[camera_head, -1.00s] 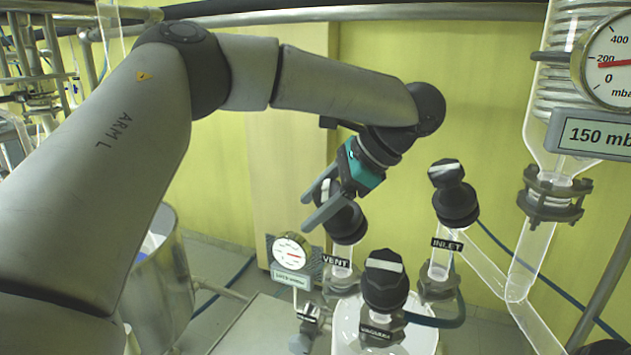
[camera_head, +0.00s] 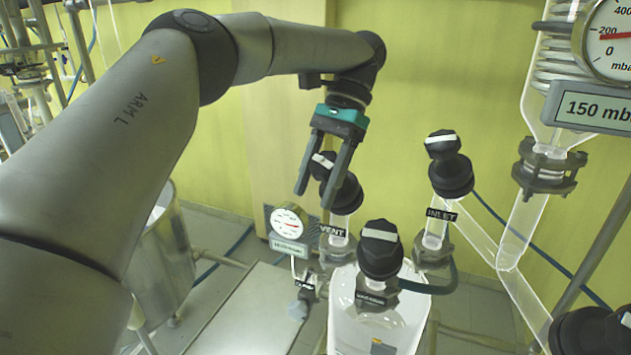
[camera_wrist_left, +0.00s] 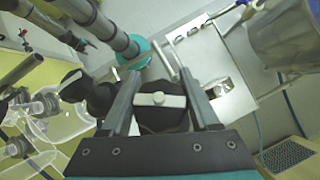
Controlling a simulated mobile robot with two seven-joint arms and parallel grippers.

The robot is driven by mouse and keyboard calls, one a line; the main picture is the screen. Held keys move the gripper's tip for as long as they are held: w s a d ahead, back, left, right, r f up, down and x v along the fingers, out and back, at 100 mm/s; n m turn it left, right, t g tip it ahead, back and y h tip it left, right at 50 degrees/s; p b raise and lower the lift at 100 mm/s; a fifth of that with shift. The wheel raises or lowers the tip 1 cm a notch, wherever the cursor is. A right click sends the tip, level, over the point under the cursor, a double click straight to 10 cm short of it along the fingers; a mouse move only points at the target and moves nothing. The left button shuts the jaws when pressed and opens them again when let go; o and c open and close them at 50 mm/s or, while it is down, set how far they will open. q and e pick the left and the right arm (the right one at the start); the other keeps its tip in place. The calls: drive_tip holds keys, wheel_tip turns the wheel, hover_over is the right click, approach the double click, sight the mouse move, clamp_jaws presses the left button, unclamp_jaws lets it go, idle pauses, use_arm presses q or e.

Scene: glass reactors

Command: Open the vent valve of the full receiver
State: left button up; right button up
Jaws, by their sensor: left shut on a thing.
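The full receiver (camera_head: 358,325) is the pale glass vessel at bottom centre in the head view. Its vent valve (camera_head: 346,194) has a black knob with a white bar and a VENT label. My left gripper (camera_head: 314,198) is shut on this knob, one finger on each side. In the left wrist view, the knob (camera_wrist_left: 160,112) sits between the fingers of my left gripper (camera_wrist_left: 160,80), and its white bar runs across from finger to finger. The vacuum valve (camera_head: 380,248) and the inlet valve (camera_head: 450,165) stand to its right.
A small gauge (camera_head: 288,222) hangs left of the vent valve. A large gauge with a 150 mbar display (camera_head: 590,108) is at upper right, beside the glass column (camera_head: 545,100). A metal vessel (camera_head: 165,265) stands at left.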

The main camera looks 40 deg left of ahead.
use_arm(q)
drive_tip(key=shift+s+d+f+h, duration=0.1)
drive_tip(key=shift+f+h, duration=0.1)
drive_tip(key=shift+h, duration=0.2)
drive_tip(key=o, duration=1.4)
drive_tip(key=shift+r, duration=0.1)
drive_tip(key=shift+r, duration=0.1)
